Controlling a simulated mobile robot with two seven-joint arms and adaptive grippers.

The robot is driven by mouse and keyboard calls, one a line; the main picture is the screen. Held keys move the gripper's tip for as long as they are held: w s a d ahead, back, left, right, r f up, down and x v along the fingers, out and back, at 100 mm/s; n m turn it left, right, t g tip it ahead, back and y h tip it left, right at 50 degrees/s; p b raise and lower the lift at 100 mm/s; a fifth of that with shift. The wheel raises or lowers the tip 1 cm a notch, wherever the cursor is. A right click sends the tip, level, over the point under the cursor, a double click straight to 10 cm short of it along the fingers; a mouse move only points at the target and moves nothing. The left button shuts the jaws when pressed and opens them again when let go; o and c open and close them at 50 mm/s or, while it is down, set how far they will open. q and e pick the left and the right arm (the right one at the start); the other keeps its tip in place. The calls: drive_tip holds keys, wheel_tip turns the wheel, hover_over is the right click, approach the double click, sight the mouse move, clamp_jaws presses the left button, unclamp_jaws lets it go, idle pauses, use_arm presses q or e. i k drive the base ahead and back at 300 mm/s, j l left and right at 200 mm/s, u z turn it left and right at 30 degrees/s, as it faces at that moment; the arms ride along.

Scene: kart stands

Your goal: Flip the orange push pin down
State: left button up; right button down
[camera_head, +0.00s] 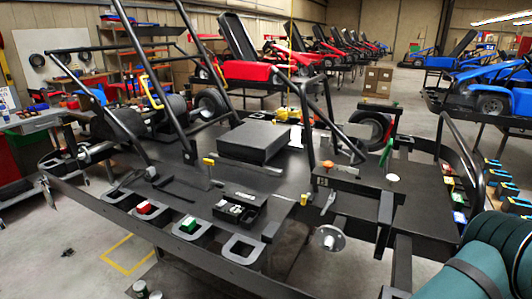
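A small orange pin-like piece (328,165) stands on the black kart frame (345,182), right of the middle. My teal and black arm shows at the bottom right. Neither gripper is in view.
A black box (254,141) sits on the kart stand, with a small open tray (238,211) in front. A green-handled piece (386,152) and a white round cap (392,178) stand at the right. Tall black tubes rise at the left. Karts line the background.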

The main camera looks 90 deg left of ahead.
sight(328, 165)
drive_tip(key=u, duration=3)
